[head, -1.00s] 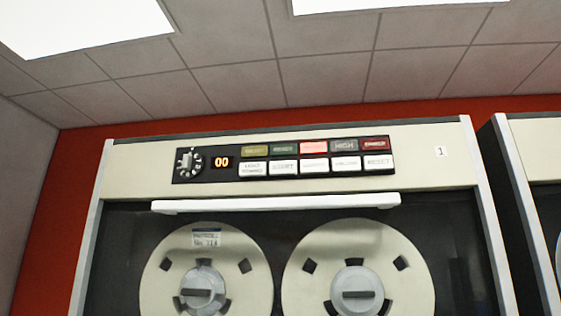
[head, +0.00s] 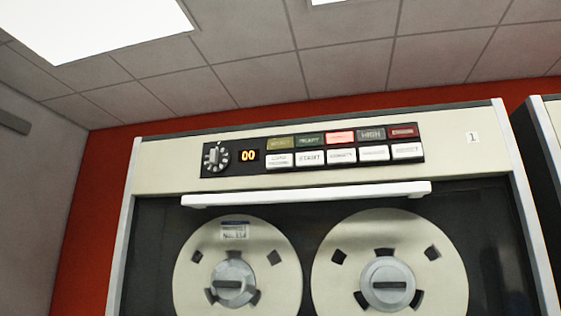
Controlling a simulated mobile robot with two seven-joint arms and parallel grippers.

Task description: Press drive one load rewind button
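The tape drive marked 1 (head: 160,165) fills the middle of the head view. Its control panel (head: 234,172) is a black strip near the top of the cabinet. The load rewind button (head: 279,160) is the leftmost white button in the lower row, just right of the orange "00" display (head: 248,155). A white start button (head: 310,158) sits beside it. In the upper row one lamp (head: 340,137) glows red. Neither of my grippers shows in the head view, and nothing touches the panel.
A rotary dial (head: 215,156) is at the panel's left end. A white handle bar (head: 305,194) runs below the panel, above two tape reels (head: 237,265) (head: 388,262). Another cabinet (head: 545,150) stands at the right edge. A grey wall (head: 35,210) is on the left.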

